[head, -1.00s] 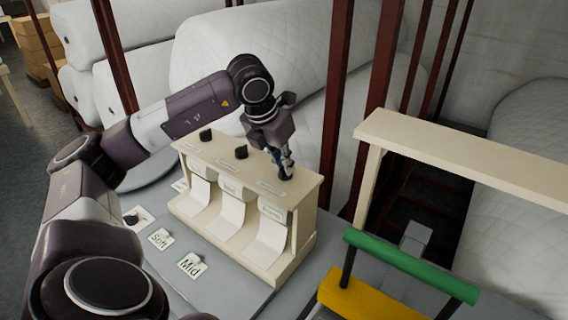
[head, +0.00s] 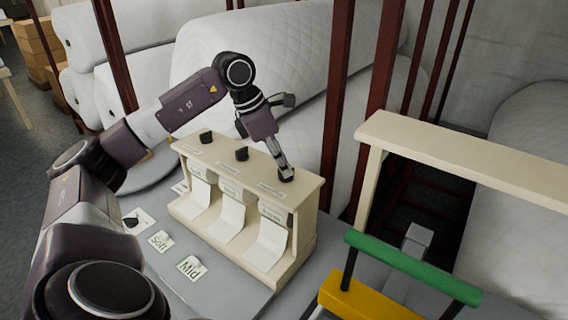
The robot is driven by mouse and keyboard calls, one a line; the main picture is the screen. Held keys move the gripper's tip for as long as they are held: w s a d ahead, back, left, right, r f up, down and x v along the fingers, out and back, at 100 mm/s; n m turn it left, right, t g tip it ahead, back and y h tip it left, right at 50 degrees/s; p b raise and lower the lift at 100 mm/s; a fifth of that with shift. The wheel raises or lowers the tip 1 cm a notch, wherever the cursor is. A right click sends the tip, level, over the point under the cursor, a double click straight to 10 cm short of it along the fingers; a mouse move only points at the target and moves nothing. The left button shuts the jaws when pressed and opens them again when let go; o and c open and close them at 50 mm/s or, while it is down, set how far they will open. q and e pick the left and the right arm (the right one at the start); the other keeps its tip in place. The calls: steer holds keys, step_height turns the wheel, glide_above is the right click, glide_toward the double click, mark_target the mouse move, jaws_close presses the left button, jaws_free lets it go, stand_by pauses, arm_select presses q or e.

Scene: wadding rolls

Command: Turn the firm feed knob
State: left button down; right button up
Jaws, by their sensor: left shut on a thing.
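A cream dispenser box (head: 240,215) stands on the grey table with three black knobs in a row on its top. The left knob (head: 206,137) and the middle knob (head: 241,153) are free. My left gripper (head: 284,168) points down at the right end of the box top and is shut on the right knob (head: 287,175), taken as the firm feed knob. The labels on the box are too small to read surely. White sheets hang from three front slots. My right gripper is not in view.
Cards marked Soft (head: 160,240) and Mid (head: 191,268) lie on the grey table (head: 225,285) before the box. A cream beam (head: 460,165) and a green and yellow frame (head: 410,265) stand at right. Large white rolls (head: 270,70) lie behind red posts.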

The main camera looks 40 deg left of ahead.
arm_select(q)
steer(key=m+p, duration=0.1)
steer(key=m+g+h+p, duration=0.1)
steer(key=m, duration=0.1)
steer(key=m+p, duration=0.1)
steer(key=m, duration=0.1)
steer(key=shift+w+a+r+g, duration=0.1)
steer(key=shift+w+r+g, duration=0.1)
steer(key=shift+r+g, duration=0.1)
steer(key=shift+w+f+m+g+h+p, duration=0.1)
steer(key=shift+m+g+h+p, duration=0.25)
steer(key=shift+m, duration=0.85)
steer(key=shift+f+m+g+h+p, duration=0.15)
steer(key=shift+m+g+p, duration=0.4)
steer(key=shift+m, duration=0.65)
steer(key=shift+a+r, duration=0.1)
steer(key=c, duration=2)
jaws_free()
steer(key=v, duration=1.1)
steer(key=shift+a+r, duration=0.15)
steer(key=shift+r, duration=0.25)
